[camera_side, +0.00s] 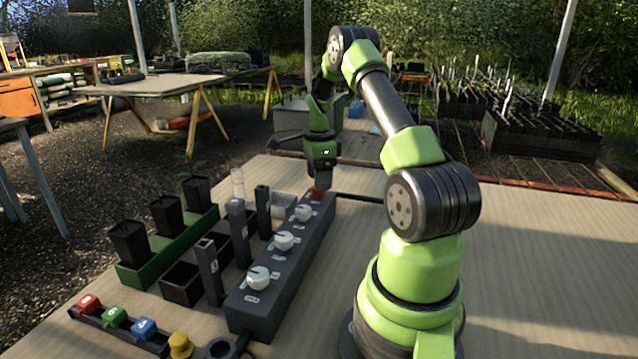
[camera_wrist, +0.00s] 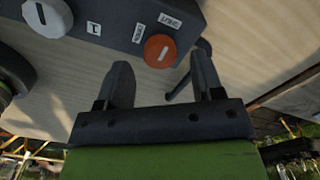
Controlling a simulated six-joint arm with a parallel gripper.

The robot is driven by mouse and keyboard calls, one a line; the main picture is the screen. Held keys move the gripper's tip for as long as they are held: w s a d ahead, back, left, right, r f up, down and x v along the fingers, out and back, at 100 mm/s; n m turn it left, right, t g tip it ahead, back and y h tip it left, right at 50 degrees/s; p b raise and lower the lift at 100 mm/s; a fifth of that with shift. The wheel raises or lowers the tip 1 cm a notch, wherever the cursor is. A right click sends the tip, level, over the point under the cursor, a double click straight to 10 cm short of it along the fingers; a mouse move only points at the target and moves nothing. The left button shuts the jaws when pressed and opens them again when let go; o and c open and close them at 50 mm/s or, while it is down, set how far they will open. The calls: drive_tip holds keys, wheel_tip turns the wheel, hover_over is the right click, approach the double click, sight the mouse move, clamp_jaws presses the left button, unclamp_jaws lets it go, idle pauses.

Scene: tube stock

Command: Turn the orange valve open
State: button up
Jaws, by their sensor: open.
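The orange valve (camera_wrist: 160,51) is a round knob with a pale line across it, at the end of a dark manifold block (camera_wrist: 115,20). In the side view the orange valve (camera_side: 317,192) shows as a small patch at the block's far end, partly hidden by my gripper. My gripper (camera_side: 322,180) points down just above the valve. In the wrist view my gripper (camera_wrist: 160,75) has its two dark fingers apart with nothing between them, and the knob lies just beyond the fingertips. Whether a finger touches the knob I cannot tell.
White knobs (camera_side: 284,240) sit along the same block. Dark posts (camera_side: 209,270) and a green rack (camera_side: 165,250) of black pots stand to the left. Coloured caps (camera_side: 115,316) line the front left. The table right of my arm is clear.

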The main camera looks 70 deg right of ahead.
drive_tip(key=shift+f, duration=1.05)
drive_tip(key=shift+c, duration=0.4)
drive_tip(key=c, duration=0.8)
drive_tip(key=shift+c, duration=0.2)
